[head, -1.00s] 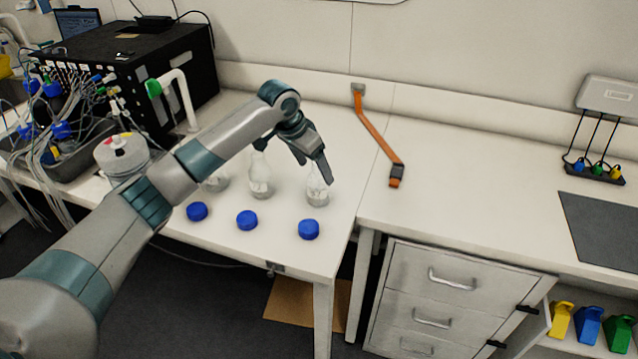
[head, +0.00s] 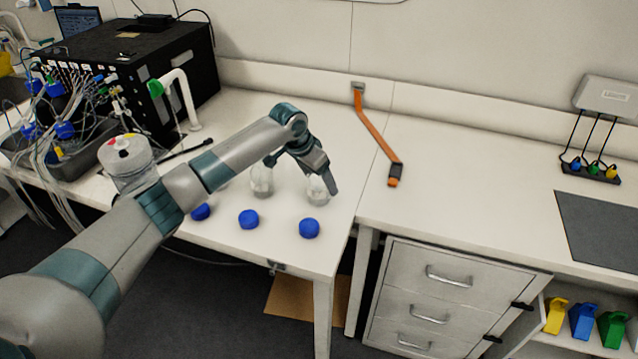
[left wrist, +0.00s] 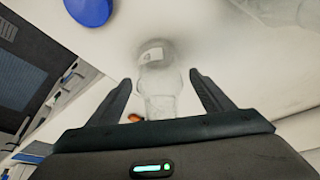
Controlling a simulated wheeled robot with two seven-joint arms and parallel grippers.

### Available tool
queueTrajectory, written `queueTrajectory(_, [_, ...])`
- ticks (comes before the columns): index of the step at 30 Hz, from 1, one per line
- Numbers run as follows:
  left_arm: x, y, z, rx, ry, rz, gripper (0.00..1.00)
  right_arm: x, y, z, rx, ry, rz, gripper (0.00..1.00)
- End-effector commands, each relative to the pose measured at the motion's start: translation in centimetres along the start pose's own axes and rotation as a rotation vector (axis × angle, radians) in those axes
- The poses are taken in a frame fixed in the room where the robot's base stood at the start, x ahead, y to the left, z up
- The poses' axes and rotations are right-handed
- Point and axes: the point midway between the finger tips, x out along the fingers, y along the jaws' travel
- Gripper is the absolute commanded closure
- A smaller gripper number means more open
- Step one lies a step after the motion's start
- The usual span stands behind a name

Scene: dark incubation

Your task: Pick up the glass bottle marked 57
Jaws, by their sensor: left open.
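Clear glass bottles stand on the white table. The right one (head: 317,192) is at my left gripper (head: 328,180), which partly hides it; a second bottle (head: 262,182) stands to its left. Another bottle is mostly hidden behind my left arm. In the left wrist view, a glass bottle (left wrist: 158,80) lies between the two open fingers of my left gripper (left wrist: 160,88), with gaps at both sides. It has a pale label whose marking is too small to read. My right gripper is not in view.
Several blue caps stand along the table's front, such as the right one (head: 309,228). An orange strap (head: 378,135) lies right of the bottles. A black instrument (head: 130,65) and a tubing tray stand at the left. The right counter (head: 470,190) is largely clear.

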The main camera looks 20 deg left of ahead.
Motion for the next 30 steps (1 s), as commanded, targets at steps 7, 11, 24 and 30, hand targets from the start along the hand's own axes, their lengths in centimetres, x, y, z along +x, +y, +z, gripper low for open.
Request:
queueTrajectory(7, [0.0, 0.0, 0.0, 0.000, 0.000, 0.000, 0.36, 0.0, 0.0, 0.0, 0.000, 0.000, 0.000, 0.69])
queueTrajectory(11, [0.0, 0.0, 0.0, 0.000, 0.000, 0.000, 0.67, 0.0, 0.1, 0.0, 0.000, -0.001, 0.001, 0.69])
queueTrajectory(24, [-0.4, -0.1, -0.2, 0.000, 0.002, 0.000, 0.76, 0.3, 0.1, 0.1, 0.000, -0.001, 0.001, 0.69])
queueTrajectory(30, [-2.1, -0.1, -1.0, 0.001, 0.005, -0.001, 0.76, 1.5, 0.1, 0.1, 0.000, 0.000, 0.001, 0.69])
